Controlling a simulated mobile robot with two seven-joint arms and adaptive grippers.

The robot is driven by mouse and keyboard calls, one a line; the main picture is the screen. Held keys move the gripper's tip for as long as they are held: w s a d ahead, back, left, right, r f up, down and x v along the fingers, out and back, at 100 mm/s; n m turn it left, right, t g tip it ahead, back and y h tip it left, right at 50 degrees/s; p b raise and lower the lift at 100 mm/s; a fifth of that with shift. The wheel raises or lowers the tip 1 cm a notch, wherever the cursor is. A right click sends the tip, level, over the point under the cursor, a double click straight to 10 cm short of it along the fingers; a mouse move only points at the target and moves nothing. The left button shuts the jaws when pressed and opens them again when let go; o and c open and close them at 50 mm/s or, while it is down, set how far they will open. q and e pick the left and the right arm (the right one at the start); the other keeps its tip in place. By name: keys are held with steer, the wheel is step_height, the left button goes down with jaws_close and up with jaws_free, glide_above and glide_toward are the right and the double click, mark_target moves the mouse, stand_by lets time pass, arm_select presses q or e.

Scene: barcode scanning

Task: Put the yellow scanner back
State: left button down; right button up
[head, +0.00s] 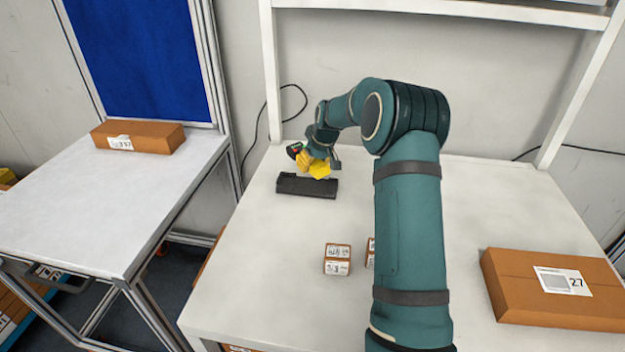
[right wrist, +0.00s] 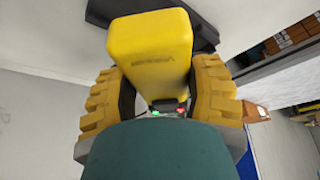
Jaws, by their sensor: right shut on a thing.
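The yellow scanner (head: 321,168) is at the back left of the white table in the head view. My right gripper (head: 308,162) is shut on it. In the right wrist view the yellow scanner (right wrist: 152,55) sits between the two yellow fingers of my right gripper (right wrist: 160,95). A black holder (head: 306,187) lies on the table just in front of and below the scanner. The dark holder also shows behind the scanner in the right wrist view (right wrist: 205,14). I cannot tell whether scanner and holder touch. My left gripper is not in view.
Two small labelled boxes, one (head: 337,259) clear and one (head: 370,253) partly behind my right arm, stand mid-table. A large brown box (head: 553,290) lies at the right. A side table (head: 90,205) at left bears another box (head: 138,136). A black cable (head: 262,118) hangs behind.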

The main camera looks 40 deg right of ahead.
steer(key=shift+f, duration=2.75)
steer(key=shift+f+b, duration=0.6)
steer(key=shift+b, duration=0.1)
steer(key=o, duration=1.3)
steer(key=shift+r, duration=0.1)
steer(key=shift+r+p, duration=0.25)
steer(key=shift+p, duration=0.05)
steer(key=p+v, duration=0.1)
steer(key=v, duration=1.1)
steer(key=shift+r, duration=0.3)
